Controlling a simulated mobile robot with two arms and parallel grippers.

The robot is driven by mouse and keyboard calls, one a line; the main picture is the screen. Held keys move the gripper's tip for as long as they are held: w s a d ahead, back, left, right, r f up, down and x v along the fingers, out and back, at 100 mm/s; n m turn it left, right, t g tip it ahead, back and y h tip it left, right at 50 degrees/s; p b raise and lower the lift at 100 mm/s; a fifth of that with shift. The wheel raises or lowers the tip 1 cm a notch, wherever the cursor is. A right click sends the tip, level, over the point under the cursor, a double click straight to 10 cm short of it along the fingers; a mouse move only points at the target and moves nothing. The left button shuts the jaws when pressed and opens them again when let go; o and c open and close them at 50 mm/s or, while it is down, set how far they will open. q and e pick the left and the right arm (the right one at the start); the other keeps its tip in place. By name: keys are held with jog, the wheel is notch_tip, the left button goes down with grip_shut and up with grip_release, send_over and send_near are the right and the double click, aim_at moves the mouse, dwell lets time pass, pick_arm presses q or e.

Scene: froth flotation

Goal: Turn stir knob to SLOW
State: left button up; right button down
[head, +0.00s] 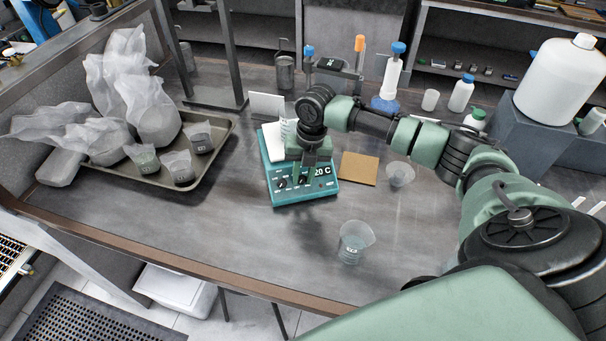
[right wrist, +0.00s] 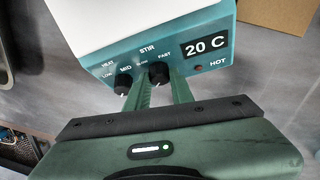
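The hotplate stirrer (head: 330,186) is a teal box with a white top, standing on the bench. Its front panel reads "20 C". The black stir knob (right wrist: 158,72) sits under the STIR label, between SLOW and FAST; I cannot read its pointer surely. The similar heat knob (right wrist: 123,83) is to its left. My right gripper (head: 304,176) reaches down to the panel. In the right wrist view its green fingers (right wrist: 159,88) stand apart, one on each side of the stir knob; whether they press on it is unclear. My left gripper is not in view.
A metal tray (head: 222,128) with bags and small cups is at left. A clear beaker (head: 353,245) stands in front of the stirrer. A brown square pad (head: 359,168) and another clear cup (head: 400,175) are to its right. The front left bench is clear.

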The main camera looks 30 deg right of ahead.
jog(key=shift+d+m, duration=0.1)
jog(key=shift+m, duration=0.2)
jog(key=shift+m+t+y+p, duration=0.3)
jog(key=shift+m+y+p, duration=0.1)
jog(key=shift+m, duration=0.2)
jog(key=shift+s+d+f+m+t+y, duration=0.15)
jog(key=shift+m+t+y, duration=0.3)
jog(key=shift+m, duration=0.65)
jog(key=m+t+y, duration=0.1)
jog(key=m+t, duration=0.1)
jog(key=m, duration=0.1)
jog(key=shift+s+d+m, duration=0.1)
jog(key=shift+s+m, duration=0.05)
jog(key=shift+m, duration=0.25)
jog(key=m+t, duration=0.2)
jog(key=m, duration=0.1)
jog(key=shift+s+y, duration=0.1)
jog(key=shift+y, duration=0.25)
jog(key=m+t, duration=0.1)
jog(key=m, duration=0.1)
jog(key=shift+s+m, duration=0.1)
jog(key=shift+m, duration=0.3)
jog(key=shift+f+m+t+p, duration=0.1)
jog(key=shift+m+t+p, duration=0.8)
jog(key=shift+m, duration=0.3)
jog(key=shift+f+m, duration=0.1)
jog(key=shift+m, duration=0.2)
